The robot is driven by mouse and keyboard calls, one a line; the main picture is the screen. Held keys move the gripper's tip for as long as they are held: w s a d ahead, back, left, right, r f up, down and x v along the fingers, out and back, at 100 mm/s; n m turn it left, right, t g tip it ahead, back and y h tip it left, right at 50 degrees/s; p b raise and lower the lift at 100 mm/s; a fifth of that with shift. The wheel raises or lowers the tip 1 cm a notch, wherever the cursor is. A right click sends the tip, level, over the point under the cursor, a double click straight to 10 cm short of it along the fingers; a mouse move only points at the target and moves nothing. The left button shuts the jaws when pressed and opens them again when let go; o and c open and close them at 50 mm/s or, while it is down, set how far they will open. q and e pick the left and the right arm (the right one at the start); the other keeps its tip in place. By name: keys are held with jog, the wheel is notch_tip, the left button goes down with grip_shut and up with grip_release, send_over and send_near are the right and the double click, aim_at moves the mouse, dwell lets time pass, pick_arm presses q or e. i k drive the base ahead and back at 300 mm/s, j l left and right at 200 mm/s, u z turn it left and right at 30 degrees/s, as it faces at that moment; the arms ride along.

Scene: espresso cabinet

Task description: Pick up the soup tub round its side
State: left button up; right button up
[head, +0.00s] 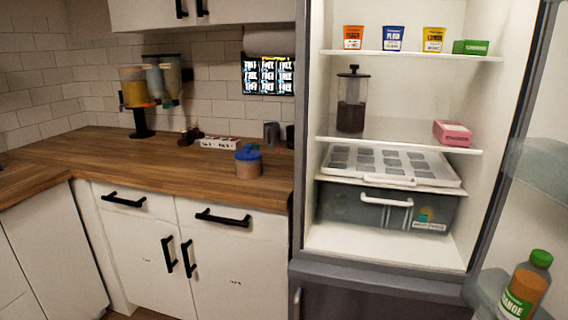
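A small round tub with a blue lid and a see-through pinkish-orange body, which looks like the soup tub (248,168), stands upright on the wooden counter (150,165). It is near the counter's front edge, left of the open fridge. A knob or raised part shows on its lid. No gripper touches it, and nothing in front hides it. Neither of my grippers is in the head view.
The open fridge (298,140) holds several small cups, a dark jar (351,103), a pink box (452,133), a white tray (390,165) and a grey drawer (380,207). Dispensers (138,90) stand at the back left. The counter left of the tub is clear.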

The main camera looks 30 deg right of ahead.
aim_at(247, 169)
jog(key=i+j+z, duration=0.1)
jog(key=i+z, duration=0.25)
jog(key=z, duration=0.15)
jog(key=i+j+z, duration=0.2)
jog(key=z, duration=0.25)
jog(key=i, duration=0.1)
